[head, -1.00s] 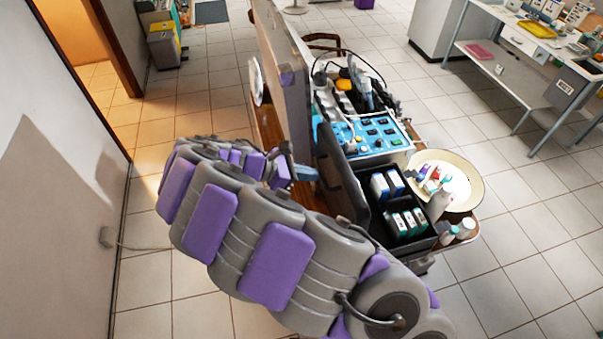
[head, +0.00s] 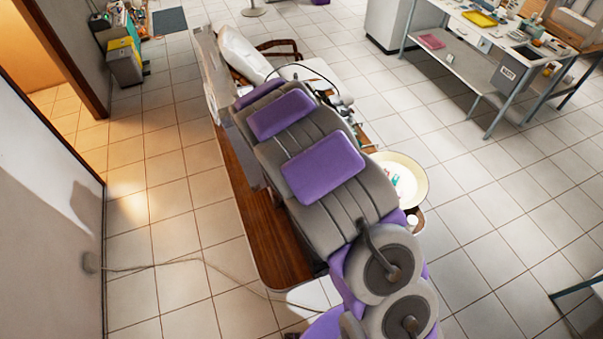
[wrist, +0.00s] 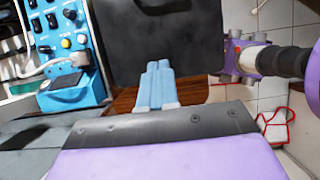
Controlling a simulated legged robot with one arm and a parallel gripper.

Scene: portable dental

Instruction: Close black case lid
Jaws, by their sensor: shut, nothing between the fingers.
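In the wrist view, a broad dark panel (wrist: 150,40), which looks like the black case's lid, stands in the upper middle. My gripper (wrist: 159,66) shows its light blue fingers close together and empty. The fingertips overlap the panel's lower edge in the picture; I cannot tell whether they touch it. In the head view, my grey and purple arm covers the case and its lid, and my gripper is hidden there. The case's contents cannot be seen clearly in either view.
A blue control unit (wrist: 72,75) with knobs stands left of the panel in the wrist view. In the head view, a round cream tray (head: 418,182) sits right of my arm. A wooden surface (head: 262,225) lies left of it. Tiled floor is open on both sides.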

